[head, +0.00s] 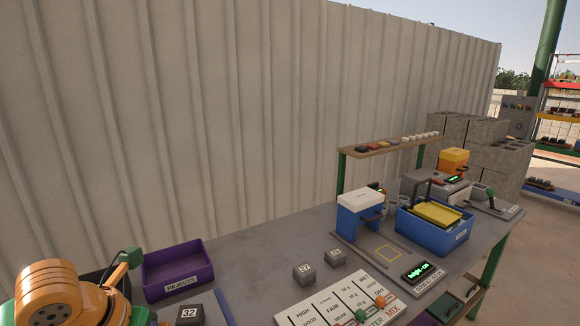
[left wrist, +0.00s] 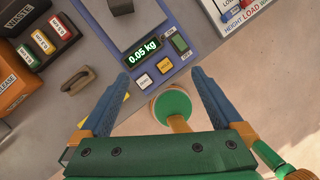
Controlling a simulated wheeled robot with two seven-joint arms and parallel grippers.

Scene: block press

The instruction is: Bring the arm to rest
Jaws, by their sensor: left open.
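In the left wrist view my left gripper (left wrist: 160,74) is open, with its two blue fingers apart and nothing between their tips. The fingers point toward the table's edge and a blue scale (left wrist: 150,43) whose display reads 0.05 kg. A green round piece with a tan stem shows between the fingers, lower down; I cannot tell what it is. In the head view an orange and green part of my arm shows at the bottom left, beside the purple bin. The fingers cannot be made out there. My right gripper is in neither view.
On the grey table are a purple REJECTS bin (head: 178,270), dark numbered blocks (head: 304,273), a white chart board (head: 340,303), a blue press with a white top (head: 360,204) and a blue crate (head: 430,233). A small shelf (head: 390,147) stands behind. A corrugated wall backs the table.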

